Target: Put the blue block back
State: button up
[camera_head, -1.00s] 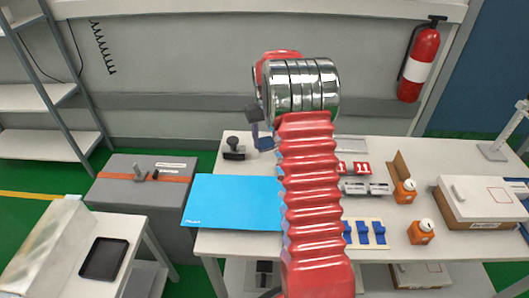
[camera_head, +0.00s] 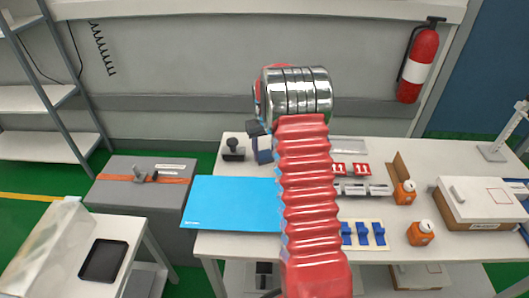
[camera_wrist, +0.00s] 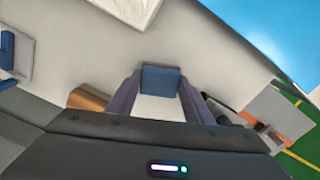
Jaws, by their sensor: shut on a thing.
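My gripper (camera_wrist: 160,92) is shut on a blue block (camera_wrist: 161,79), which sits between the two fingertips in the wrist view. In the camera_head view my gripper (camera_head: 263,150) hangs above the back left of the white table, behind my red arm, and the block cannot be told apart there. A cream base (camera_head: 340,246) with several blue pieces (camera_head: 363,234) stands on the table to the right of my arm. My arm may hide part of it. Blue pieces (camera_wrist: 6,48) also show at the left edge of the wrist view.
A blue sheet (camera_head: 230,203) covers the table's left front. A dark stamp-like object (camera_head: 233,150) stands just left of my gripper. Red pieces (camera_head: 350,169), grey pieces (camera_head: 365,190), orange bottles (camera_head: 405,192) and a box (camera_head: 480,203) stand to the right.

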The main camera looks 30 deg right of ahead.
aim_at(265, 153)
jog(key=o, duration=1)
notch_tip(265, 153, up, 12)
jog(key=shift+r, duration=0.1)
dwell(0.7)
